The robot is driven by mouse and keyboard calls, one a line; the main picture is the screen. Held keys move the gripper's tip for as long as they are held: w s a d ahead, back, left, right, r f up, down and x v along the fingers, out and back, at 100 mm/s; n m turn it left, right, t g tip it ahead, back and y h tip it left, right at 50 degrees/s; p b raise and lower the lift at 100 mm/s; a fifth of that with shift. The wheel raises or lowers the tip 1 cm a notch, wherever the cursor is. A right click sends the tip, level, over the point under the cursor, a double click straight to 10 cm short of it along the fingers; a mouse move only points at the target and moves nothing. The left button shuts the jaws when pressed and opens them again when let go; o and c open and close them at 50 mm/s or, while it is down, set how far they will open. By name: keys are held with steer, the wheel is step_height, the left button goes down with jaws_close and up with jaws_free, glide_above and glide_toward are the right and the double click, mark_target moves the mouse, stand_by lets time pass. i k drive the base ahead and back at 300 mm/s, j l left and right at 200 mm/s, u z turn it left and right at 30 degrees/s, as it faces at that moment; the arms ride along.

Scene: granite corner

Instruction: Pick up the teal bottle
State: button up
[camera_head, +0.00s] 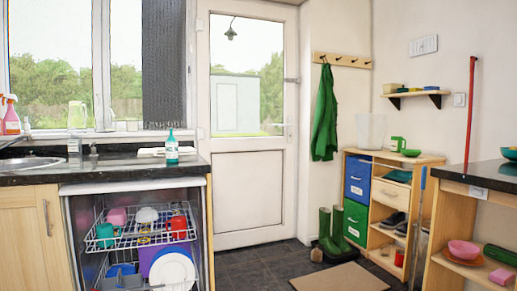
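A bottle (172,150) with a teal cap and upper part and a pale label stands upright on the dark granite counter (125,164), near its right front edge. It is just in front of a pale flat item whose details are too small to tell. Nothing touches the bottle from the front. My gripper is not in view.
Below the counter an open dishwasher (72,189) has racks pulled out with cups and plates. A sink (32,162) lies left. A wooden shelf unit (372,156), green boots (324,226) and a doormat (340,278) are right. Some dark floor (245,262) is clear.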

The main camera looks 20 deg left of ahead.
mark_target(171, 144)
steer(key=i+l+z, duration=0.25)
steer(key=i+z, duration=0.15)
steer(key=i+l+z, duration=0.1)
steer(key=i+z, duration=0.3)
steer(key=i+u, duration=0.35)
steer(key=i+l+u, duration=0.15)
steer(key=i+u, duration=0.25)
steer(key=i+j+u, duration=0.2)
steer(key=u, duration=0.25)
steer(key=i+u, duration=0.3)
steer(key=u, duration=0.2)
steer(key=i+u, duration=0.25)
steer(key=u, duration=0.2)
steer(key=i+u, duration=0.25)
steer(key=u, duration=0.25)
